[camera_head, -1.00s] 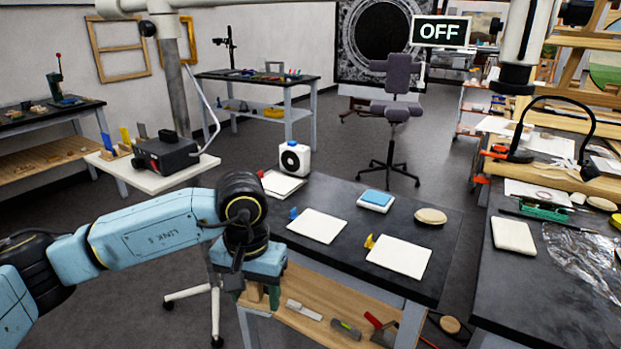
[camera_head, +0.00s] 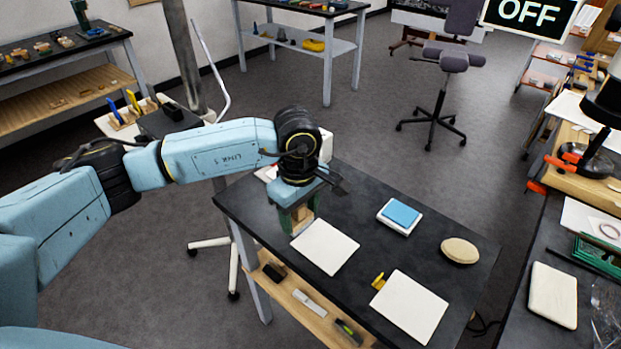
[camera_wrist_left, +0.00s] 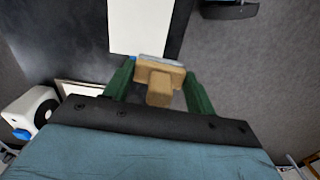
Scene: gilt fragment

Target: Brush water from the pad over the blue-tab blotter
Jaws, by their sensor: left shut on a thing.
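My left gripper (camera_head: 298,217) is shut on a wooden brush (camera_head: 303,212), held low by the blue-tab blotter's left corner. In the left wrist view the brush (camera_wrist_left: 160,78) sits between my green fingers, its pale edge facing the blotter; contact cannot be told. The blue-tab blotter (camera_head: 326,247) is a white sheet; its blue tab (camera_wrist_left: 133,57) shows only in the left wrist view, beside the brush. The pad (camera_head: 401,213) is blue in a white tray, farther right. The yellow-tab blotter (camera_head: 411,308) lies at the front right, with its yellow tab (camera_head: 379,281). My right gripper is out of view.
The dark table (camera_head: 350,205) bears these things, with an oval tan object (camera_head: 460,250) at its right. A lower wooden shelf (camera_head: 290,290) holds tools. A second bench (camera_head: 510,305) stands at the right. An OFF sign (camera_head: 534,12) shows at the top.

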